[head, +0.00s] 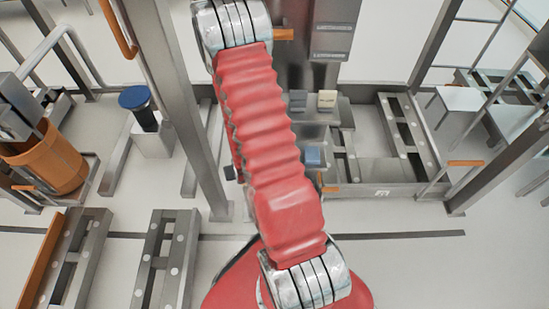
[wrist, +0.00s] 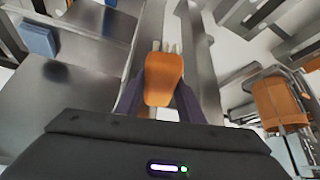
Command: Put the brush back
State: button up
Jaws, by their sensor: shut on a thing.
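In the wrist view an orange piece with pale tips at its far end, seemingly the brush (wrist: 163,76), stands between the dark fingers of my gripper (wrist: 161,92). The fingers touch it on both sides and are shut on it. A grey metal post or beam lies behind it. In the head view my red sleeved arm crosses the middle, and the gripper and the held piece cannot be made out. I cannot tell which spot is the brush's place.
An orange bin (head: 47,160) stands at the left, beside metal posts. Low slotted metal racks (head: 166,262) lie on the floor. Pale floor is open at the lower right.

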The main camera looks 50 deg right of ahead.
jog(key=s+d+f+m, duration=0.1)
jog(key=s+d+f, duration=0.1)
jog(key=s, duration=0.3)
jog(key=s+d+f+m+g+h, duration=0.1)
jog(key=s+d+f+m, duration=0.1)
jog(key=s+d+f, duration=0.1)
jog(key=shift+s+d+h, duration=0.3)
jog(key=shift+s+d, duration=0.6)
jog(key=shift+s, duration=0.35)
